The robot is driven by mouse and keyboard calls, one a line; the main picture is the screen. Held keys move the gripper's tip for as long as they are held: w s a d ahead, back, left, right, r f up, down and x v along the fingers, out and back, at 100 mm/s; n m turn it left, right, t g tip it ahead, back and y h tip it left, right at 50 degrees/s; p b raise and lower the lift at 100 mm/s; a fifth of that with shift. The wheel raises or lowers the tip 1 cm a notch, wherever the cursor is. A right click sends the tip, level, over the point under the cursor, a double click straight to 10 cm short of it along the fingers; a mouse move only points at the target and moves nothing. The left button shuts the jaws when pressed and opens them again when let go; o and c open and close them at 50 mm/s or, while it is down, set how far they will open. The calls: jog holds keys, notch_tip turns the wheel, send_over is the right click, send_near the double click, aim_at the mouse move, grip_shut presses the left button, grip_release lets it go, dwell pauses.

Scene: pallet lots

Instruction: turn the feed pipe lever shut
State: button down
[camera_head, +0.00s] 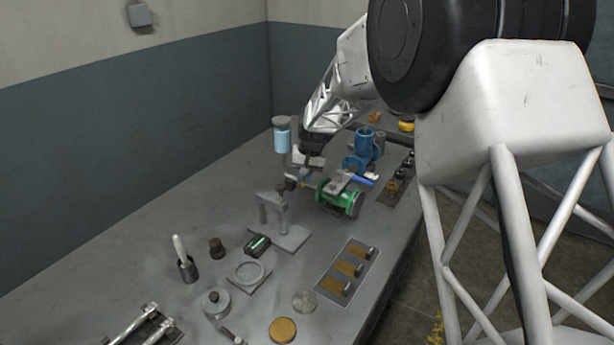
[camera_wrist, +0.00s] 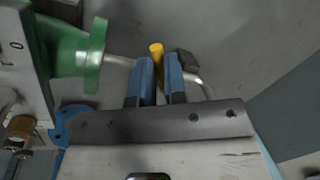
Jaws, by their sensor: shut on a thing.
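The feed pipe (camera_wrist: 120,61) is a thin grey pipe leaving the green flanged valve body (camera_wrist: 80,55); the valve body also shows on the bench in the head view (camera_head: 336,194). A yellow lever (camera_wrist: 156,50) stands by this pipe in the wrist view. My gripper (camera_wrist: 158,72) has its two blue-faced fingers on either side of the yellow lever, shut on it. In the head view my gripper (camera_head: 304,173) is low beside the green valve body, left of it. The lever's lower part is hidden by the fingers, and its exact angle to the pipe is unclear.
A blue handle (camera_head: 361,180) sits atop the green valve. A cylinder with light-blue liquid (camera_head: 282,140) stands close left of my gripper. A blue pump-like fitting (camera_head: 367,145) stands behind right. A grey stand (camera_head: 275,217) is in front. The bench's left side is clear.

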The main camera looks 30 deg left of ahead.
jog(key=shift+s+a+m+t, duration=0.2)
jog(key=shift+a+m, duration=0.15)
jog(key=shift+m, duration=0.8)
jog(key=shift+s+a+m+t, duration=0.1)
jog(key=shift+a+m+t, duration=0.15)
jog(key=shift+m, duration=0.95)
jog(key=shift+s+a+m+t, duration=0.15)
jog(key=shift+a+m, duration=0.25)
jog(key=shift+m, duration=0.75)
jog(key=c, duration=1.2)
grip_release()
jog(key=shift+o, duration=0.2)
jog(key=shift+r, duration=0.1)
jog(key=shift+d+r, duration=0.25)
jog(key=shift+r, duration=1)
jog(key=shift+d+r, duration=0.25)
jog(key=shift+r, duration=1)
jog(key=shift+d+r, duration=0.25)
jog(key=shift+r, duration=1)
jog(key=shift+d, duration=0.1)
